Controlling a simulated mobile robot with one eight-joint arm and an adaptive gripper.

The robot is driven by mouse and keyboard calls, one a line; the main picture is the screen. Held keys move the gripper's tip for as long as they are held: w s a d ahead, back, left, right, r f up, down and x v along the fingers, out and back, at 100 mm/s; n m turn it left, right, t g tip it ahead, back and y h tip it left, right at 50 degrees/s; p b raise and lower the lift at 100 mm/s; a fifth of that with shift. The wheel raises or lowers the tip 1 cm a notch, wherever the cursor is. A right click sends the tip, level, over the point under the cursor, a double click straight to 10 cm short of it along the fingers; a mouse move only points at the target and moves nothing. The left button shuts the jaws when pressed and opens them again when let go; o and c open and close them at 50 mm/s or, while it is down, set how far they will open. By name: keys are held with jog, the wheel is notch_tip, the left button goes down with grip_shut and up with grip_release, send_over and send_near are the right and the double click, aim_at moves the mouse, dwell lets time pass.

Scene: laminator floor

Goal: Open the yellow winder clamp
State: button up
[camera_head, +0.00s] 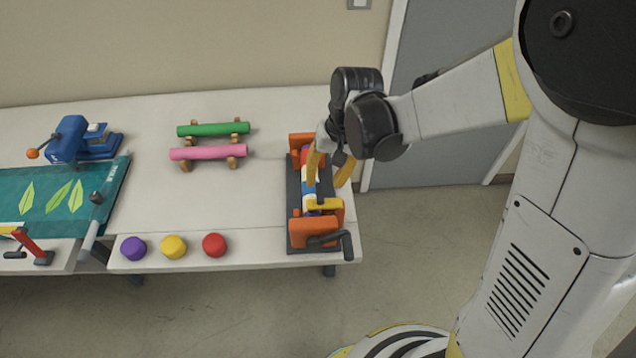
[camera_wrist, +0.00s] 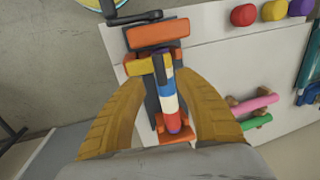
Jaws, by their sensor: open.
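The winder (camera_head: 294,190) stands at the right end of the table, with orange end blocks on a dark base. Its yellow clamp (camera_head: 325,203) lies across the near end of a striped roll (camera_head: 309,188) of red, white and blue. In the wrist view the yellow clamp (camera_wrist: 138,67) shows beside the roll's far end, next to an orange block. My gripper (camera_head: 324,184) is open above the winder, its yellow fingers pointing down. In the wrist view the fingers (camera_wrist: 158,80) stand on either side of the striped roll. I cannot tell whether they touch anything.
A black crank (camera_head: 330,240) sticks out at the winder's near end. Purple, yellow and red knobs (camera_head: 214,245) line the table's front edge. Green and pink rolls (camera_head: 209,152) rest on stands further back. A blue device (camera_head: 75,140) and teal mat (camera_head: 75,195) are left. Mid-table is clear.

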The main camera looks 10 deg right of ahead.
aim_at(321, 190)
jog(key=f, duration=0.2)
jog(key=a+f+b, duration=0.1)
jog(key=f, duration=0.2)
jog(key=shift+w+a+f, duration=0.1)
jog(key=shift+w+f, duration=0.05)
jog(key=shift+f, duration=0.2)
